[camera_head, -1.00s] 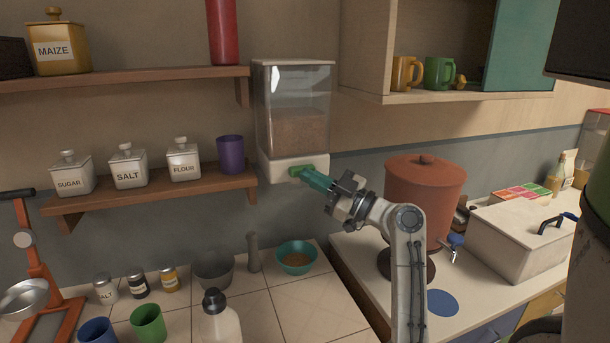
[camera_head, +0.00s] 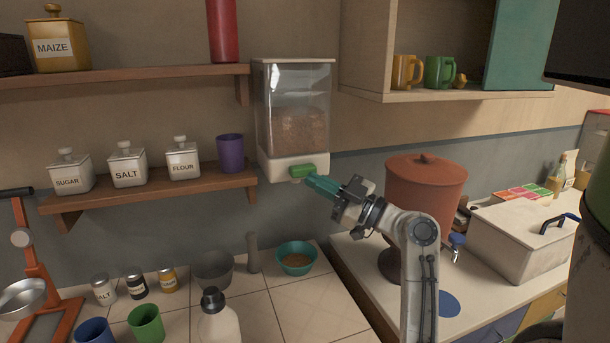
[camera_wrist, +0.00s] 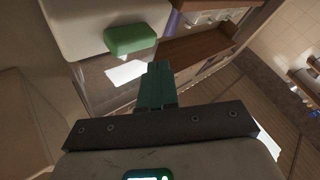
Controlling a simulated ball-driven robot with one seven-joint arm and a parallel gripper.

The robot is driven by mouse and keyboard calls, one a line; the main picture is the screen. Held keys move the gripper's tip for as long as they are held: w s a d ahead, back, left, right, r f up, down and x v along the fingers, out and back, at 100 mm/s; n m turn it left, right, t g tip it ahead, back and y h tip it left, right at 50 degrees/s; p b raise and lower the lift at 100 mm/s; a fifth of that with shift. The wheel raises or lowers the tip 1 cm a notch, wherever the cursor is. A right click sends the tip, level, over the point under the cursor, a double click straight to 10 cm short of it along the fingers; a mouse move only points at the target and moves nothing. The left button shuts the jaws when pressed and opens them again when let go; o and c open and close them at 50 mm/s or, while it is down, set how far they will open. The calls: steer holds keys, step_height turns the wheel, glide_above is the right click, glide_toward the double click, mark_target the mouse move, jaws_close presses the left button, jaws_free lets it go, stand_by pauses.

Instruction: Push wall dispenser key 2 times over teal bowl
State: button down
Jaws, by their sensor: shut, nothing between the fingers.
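The wall dispenser (camera_head: 294,105) has a clear bin part filled with brown grains and a white base. Its green key (camera_head: 302,171) is on the front of the base; it also shows in the wrist view (camera_wrist: 130,39). My gripper (camera_head: 312,183) is shut and empty, its teal fingers just below and to the right of the key. In the wrist view the fingertips (camera_wrist: 158,68) appear apart from the key. The teal bowl (camera_head: 296,264) stands on the tiled counter below the dispenser, with some brown grains in it.
A grey bowl (camera_head: 213,268) and a grey upright cylinder (camera_head: 253,252) stand left of the teal bowl. A white bottle (camera_head: 220,322) is in front. A shelf (camera_head: 160,188) with jars and a purple cup is to the left. A terracotta pot (camera_head: 425,192) stands right, behind my arm.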

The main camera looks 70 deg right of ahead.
steer(key=shift+s+a+b, duration=0.5)
steer(key=shift+s+a, duration=0.75)
steer(key=shift+a, duration=0.25)
stand_by(1.5)
